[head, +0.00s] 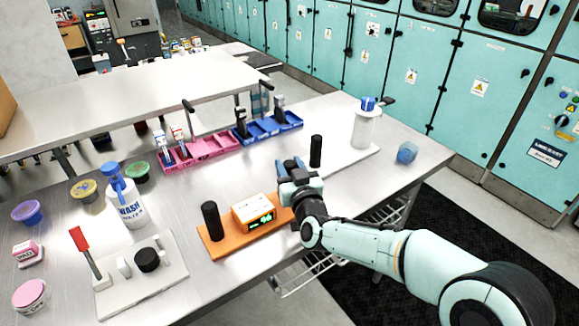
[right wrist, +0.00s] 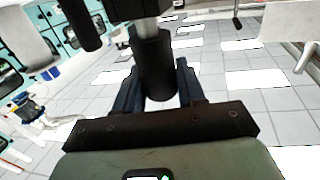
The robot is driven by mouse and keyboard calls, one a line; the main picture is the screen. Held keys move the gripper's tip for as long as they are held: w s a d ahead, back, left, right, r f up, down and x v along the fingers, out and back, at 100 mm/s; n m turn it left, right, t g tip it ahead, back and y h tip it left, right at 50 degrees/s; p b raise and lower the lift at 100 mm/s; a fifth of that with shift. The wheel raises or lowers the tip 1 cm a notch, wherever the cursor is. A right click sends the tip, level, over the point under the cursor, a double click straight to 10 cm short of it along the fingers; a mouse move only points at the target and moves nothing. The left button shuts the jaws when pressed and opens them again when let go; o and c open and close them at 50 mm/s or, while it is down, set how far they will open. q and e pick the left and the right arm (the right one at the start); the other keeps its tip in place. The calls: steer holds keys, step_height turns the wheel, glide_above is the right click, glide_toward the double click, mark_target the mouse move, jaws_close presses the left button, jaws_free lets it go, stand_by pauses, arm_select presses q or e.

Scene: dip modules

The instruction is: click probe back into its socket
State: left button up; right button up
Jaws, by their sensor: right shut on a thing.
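My right gripper (head: 292,168) is over the right end of an orange base (head: 241,242). In the right wrist view it is shut on a thick black cylinder with a grey shaft, which looks like the probe (right wrist: 155,68). In the head view the gripper hides the held piece. The base carries an orange-and-white meter box (head: 253,212) with a lit green display and an upright black cylinder (head: 211,221) at its left end. I cannot make out the socket, nor whether the probe touches it. My left gripper is not in view.
Pink (head: 215,148) and blue (head: 268,130) trays lie at the back. A wash bottle (head: 126,207) stands left. A blue piece (head: 407,152) lies near the right edge.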

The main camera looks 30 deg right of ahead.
steer(key=shift+f+b, duration=0.5)
steer(key=shift+f, duration=0.1)
steer(key=shift+c, duration=0.4)
steer(key=o, duration=1.8)
